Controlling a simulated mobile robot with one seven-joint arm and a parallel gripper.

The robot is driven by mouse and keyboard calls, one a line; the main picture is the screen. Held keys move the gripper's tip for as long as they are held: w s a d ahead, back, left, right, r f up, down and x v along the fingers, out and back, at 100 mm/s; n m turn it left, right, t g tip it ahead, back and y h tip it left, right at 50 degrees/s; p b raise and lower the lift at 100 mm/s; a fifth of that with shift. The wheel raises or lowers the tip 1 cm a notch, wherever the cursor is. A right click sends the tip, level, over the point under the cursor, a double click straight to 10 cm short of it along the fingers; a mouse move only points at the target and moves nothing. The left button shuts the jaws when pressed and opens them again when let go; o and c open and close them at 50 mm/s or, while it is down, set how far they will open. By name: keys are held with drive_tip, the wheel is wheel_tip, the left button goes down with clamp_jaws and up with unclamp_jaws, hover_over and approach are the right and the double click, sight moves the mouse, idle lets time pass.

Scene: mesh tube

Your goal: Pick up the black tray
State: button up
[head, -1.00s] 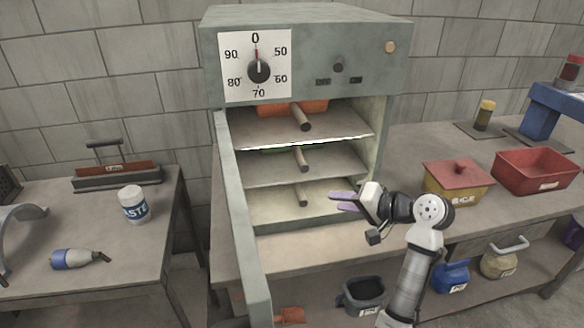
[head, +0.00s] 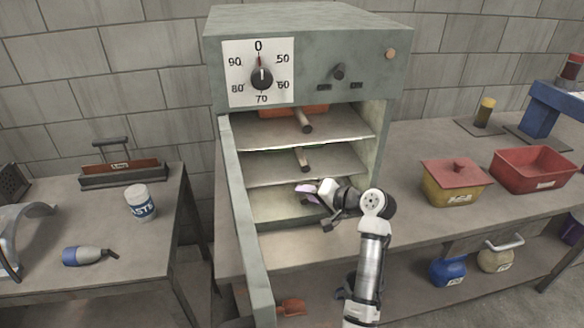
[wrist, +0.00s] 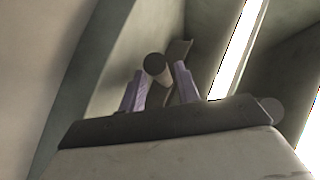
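My gripper (head: 306,190) is at the lowest bay of the grey oven-like cabinet, its purple fingers reaching into the opening. In the wrist view my gripper (wrist: 160,75) has its fingers apart, on either side of a round-ended handle (wrist: 155,65). Narrow gaps seem to show beside the handle, and I cannot tell whether either finger touches it. A dark upright piece (wrist: 180,52) behind the handle may be part of the black tray. The tray's body is not clearly visible in either view. In the head view my gripper covers the lowest handle.
The cabinet door (head: 245,215) stands open on the left. Shelves with handles, an orange tray (head: 302,110) on top, lie above my gripper. A yellow box with a red lid (head: 455,180) and a red bin (head: 535,168) stand on the bench to the right.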

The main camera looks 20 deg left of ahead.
clamp_jaws()
drive_tip(key=shift+r+p, duration=0.2)
drive_tip(key=shift+p, duration=0.15)
